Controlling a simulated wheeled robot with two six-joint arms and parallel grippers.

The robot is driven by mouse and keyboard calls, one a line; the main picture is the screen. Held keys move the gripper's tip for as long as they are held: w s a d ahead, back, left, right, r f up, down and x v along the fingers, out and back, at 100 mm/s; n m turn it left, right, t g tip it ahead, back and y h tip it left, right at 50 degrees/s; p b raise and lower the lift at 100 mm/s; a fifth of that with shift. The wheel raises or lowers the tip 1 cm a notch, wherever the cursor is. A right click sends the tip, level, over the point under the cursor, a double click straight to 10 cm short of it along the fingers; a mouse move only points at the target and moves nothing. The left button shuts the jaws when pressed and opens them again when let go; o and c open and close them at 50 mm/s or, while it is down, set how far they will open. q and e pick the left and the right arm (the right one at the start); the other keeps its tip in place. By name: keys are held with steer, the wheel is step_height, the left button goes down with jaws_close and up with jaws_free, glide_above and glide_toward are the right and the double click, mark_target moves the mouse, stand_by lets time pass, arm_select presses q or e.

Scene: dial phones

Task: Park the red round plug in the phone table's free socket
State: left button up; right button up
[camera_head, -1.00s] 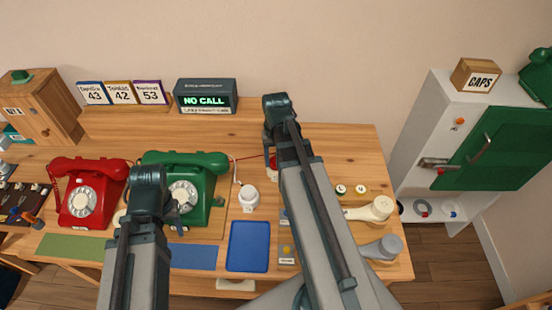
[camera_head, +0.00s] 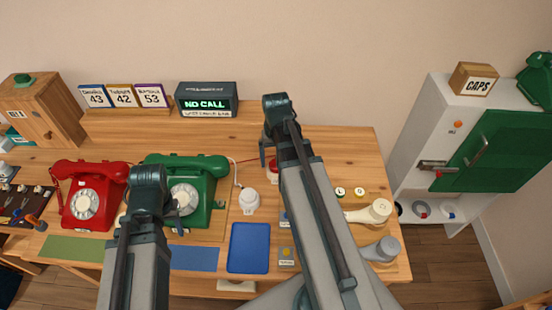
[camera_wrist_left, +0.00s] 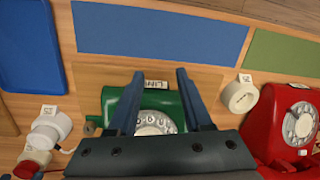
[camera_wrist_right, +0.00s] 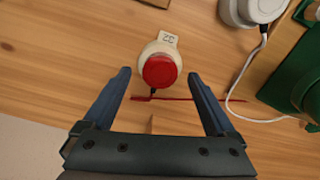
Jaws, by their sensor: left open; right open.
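The red round plug (camera_wrist_right: 159,71) sits on a cream round socket (camera_wrist_right: 152,49) with a tag reading 32, seen in the right wrist view. In the head view the red plug (camera_head: 273,165) is partly hidden by my right arm. My right gripper (camera_wrist_right: 158,73) is open, its fingers on either side of the plug in that view; contact cannot be told. A cream round socket (camera_wrist_left: 240,96) with an open hollow stands between the green phone (camera_wrist_left: 152,115) and the red phone (camera_wrist_left: 292,118). My left gripper (camera_wrist_left: 158,72) is open and empty over the green phone.
A white plug (camera_head: 249,199) sits beside the green phone, with a white cord. A thin red cord (camera_wrist_right: 150,98) runs by the red plug. A white cabinet (camera_head: 425,140) stands right.

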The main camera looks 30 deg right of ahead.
arm_select(q)
step_height(320, 180, up, 12)
steer(key=p, duration=1.1)
steer(key=shift+r+p, duration=0.2)
steer(key=shift+p, duration=0.1)
arm_select(e)
step_height(320, 180, up, 12)
steer(key=shift+r, duration=0.2)
